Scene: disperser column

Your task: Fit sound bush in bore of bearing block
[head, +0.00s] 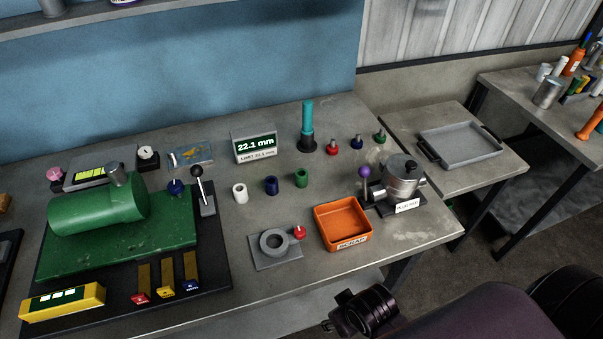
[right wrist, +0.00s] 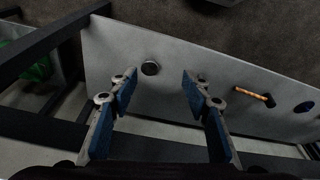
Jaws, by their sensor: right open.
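Three small hollow bushes stand upright in a row on the bench in the head view: white (head: 239,192), dark blue (head: 271,185) and green (head: 301,178). Which is sound cannot be told. A grey ring on a square plate (head: 273,245), seemingly the bearing block, lies near the front edge; its round bore looks empty. A red-knobbed piece (head: 299,232) is beside it. In the right wrist view my right gripper (right wrist: 158,81) is open, with nothing between its blue-padded fingers. It is over a grey surface (right wrist: 200,60), away from the bushes. My left gripper is out of view.
An orange scrap tray (head: 342,226) and a metal pot on a stand (head: 402,178) are at right. A display (head: 255,146) reads 22.1 mm. The green machine (head: 100,210) fills the left. A grey tray (head: 458,146) sits on the side table. Bare bench surrounds the bushes.

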